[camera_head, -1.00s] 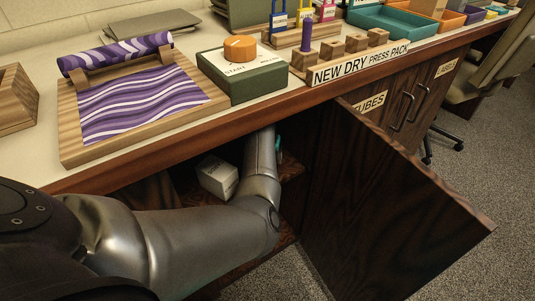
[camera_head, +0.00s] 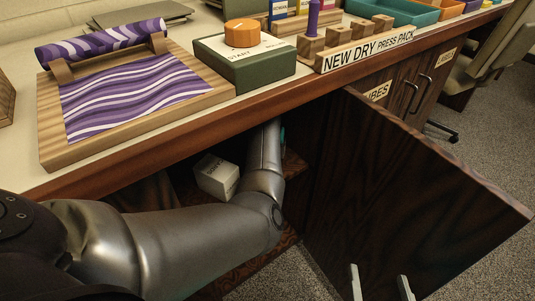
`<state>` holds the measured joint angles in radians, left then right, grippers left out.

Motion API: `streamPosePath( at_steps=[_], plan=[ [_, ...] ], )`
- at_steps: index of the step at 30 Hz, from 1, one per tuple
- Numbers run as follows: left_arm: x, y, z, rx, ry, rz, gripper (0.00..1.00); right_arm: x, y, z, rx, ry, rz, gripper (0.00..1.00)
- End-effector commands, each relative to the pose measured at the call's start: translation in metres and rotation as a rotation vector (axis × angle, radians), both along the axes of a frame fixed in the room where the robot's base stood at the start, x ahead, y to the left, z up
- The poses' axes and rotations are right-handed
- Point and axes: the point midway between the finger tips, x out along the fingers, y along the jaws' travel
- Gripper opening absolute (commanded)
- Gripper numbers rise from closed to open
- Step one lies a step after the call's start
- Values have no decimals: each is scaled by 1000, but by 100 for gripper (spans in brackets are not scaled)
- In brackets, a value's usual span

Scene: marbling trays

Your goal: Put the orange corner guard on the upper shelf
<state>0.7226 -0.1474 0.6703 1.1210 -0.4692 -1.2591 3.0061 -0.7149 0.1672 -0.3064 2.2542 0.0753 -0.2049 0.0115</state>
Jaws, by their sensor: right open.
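I cannot make out the orange corner guard in this view. An open cabinet under the counter shows a shelf board (camera_head: 293,163) inside, partly behind my left arm. My left arm comes in from the left and reaches into this cabinet; its gripper is hidden in there. A small teal patch shows beside the arm's far end, too little to identify. My right gripper (camera_head: 381,287) shows at the bottom edge, in front of the open cabinet door (camera_head: 410,190). Its two pale fingers are apart with nothing between them.
A white box (camera_head: 217,177) sits inside the cabinet, left of my arm. The open door juts out to the right. On the counter (camera_head: 25,172) are a purple marbled board (camera_head: 135,95), a green START box (camera_head: 245,68) with an orange knob, and a peg block (camera_head: 350,38). Carpet lies below.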

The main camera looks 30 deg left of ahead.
Motion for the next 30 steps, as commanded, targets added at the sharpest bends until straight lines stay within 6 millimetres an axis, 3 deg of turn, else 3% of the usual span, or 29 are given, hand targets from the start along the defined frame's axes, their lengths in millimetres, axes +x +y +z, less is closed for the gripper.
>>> streamPosePath(
  at_steps=[16, 17, 23, 30],
  plan=[
    [1, -2, -5, -1, 0, 1, 20, -1, 3, 4, 28, -44, -2, 100],
    [1, -1, -5, -1, 0, 1, 76, -1, 3, 4, 29, -45, -3, 100],
    [1, -1, -4, -1, 0, 1, 98, -2, 3, 3, 28, -42, -2, 100],
    [1, -1, -4, 0, 0, 1, 100, -2, 3, 3, 28, -41, -2, 100]
  ],
)
